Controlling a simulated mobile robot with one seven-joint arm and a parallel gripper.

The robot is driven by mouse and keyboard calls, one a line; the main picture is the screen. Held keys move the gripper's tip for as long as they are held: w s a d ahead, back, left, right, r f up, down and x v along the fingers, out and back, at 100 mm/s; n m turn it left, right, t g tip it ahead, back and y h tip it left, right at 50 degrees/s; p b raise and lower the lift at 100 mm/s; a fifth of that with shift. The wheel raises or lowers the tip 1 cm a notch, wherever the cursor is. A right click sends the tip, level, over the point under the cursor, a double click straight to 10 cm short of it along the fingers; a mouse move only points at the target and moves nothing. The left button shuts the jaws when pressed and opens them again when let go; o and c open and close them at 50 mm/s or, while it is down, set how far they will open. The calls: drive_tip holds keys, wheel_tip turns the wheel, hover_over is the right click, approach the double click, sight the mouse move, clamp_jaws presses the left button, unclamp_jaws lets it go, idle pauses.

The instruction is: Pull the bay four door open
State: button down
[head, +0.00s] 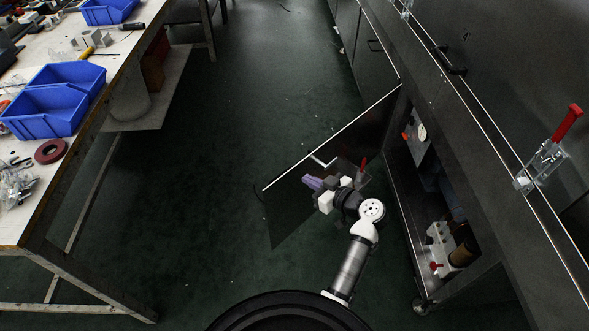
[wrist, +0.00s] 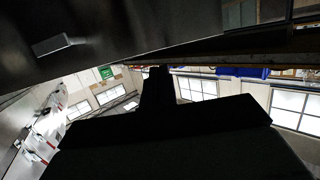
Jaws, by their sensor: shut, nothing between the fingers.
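A dark door (head: 352,138), which I take to be the bay four door, stands swung well out from the cabinet at right, hinged at its far end. No bay label is readable. The bay behind it is open to view. My gripper (head: 313,184) is shut and empty, on the near, inner side of the door and close to its free end. I cannot tell whether it touches the panel. A pale bar, possibly the handle (head: 321,161), shows by the door's top edge. In the wrist view, a dark panel (wrist: 110,45) with a small grey bar (wrist: 55,44) fills the upper left.
The cabinet's open bay holds a brown cylinder (head: 464,252) and red-handled parts (head: 437,265). A red-handled clamp (head: 560,130) sits on the cabinet top. A workbench (head: 110,85) with blue bins (head: 48,108) stands at left. Green floor (head: 225,130) between them is clear.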

sight(288, 173)
drive_tip(key=s+d+f+t+y, duration=0.2)
drive_tip(key=s+d+f, duration=0.1)
drive_tip(key=s+d, duration=0.25)
drive_tip(key=p+x, duration=0.1)
drive_tip(key=x, duration=0.3)
drive_tip(key=p+x, duration=0.1)
drive_tip(key=x, duration=0.3)
drive_tip(key=p+x, duration=0.1)
drive_tip(key=x, duration=0.3)
drive_tip(key=shift+s+a+r, duration=0.15)
drive_tip(key=shift+a, duration=0.25)
drive_tip(key=shift+w+a+p, duration=0.3)
drive_tip(key=shift+w+a, duration=0.1)
drive_tip(key=shift+w, duration=0.05)
